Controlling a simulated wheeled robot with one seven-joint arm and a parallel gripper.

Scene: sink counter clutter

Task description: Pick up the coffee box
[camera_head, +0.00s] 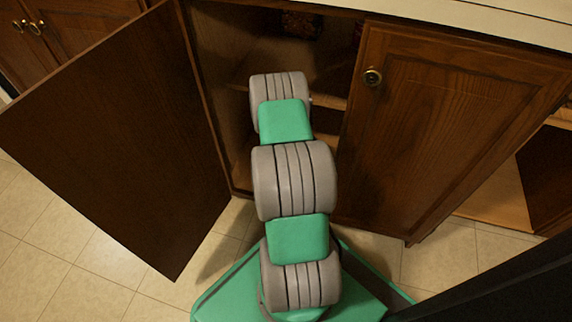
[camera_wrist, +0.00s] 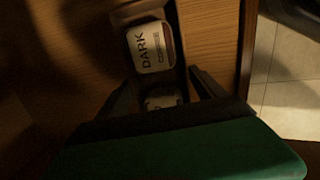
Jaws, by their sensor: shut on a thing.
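The coffee box (camera_wrist: 152,46) shows in the wrist view as a dark box with a pale label reading "DARK COFFEE". It lies between the two dark fingers of my gripper (camera_wrist: 163,82), which is shut on it. The near end of the box is partly hidden by the gripper body. In the head view my arm reaches into the open cabinet, and the gripper and box are hidden there.
An open wooden door (camera_head: 115,140) stands left of my arm and another wooden door (camera_head: 440,125) is close on the right. A pale countertop (camera_head: 480,20) runs above. Tiled floor (camera_head: 80,260) lies below.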

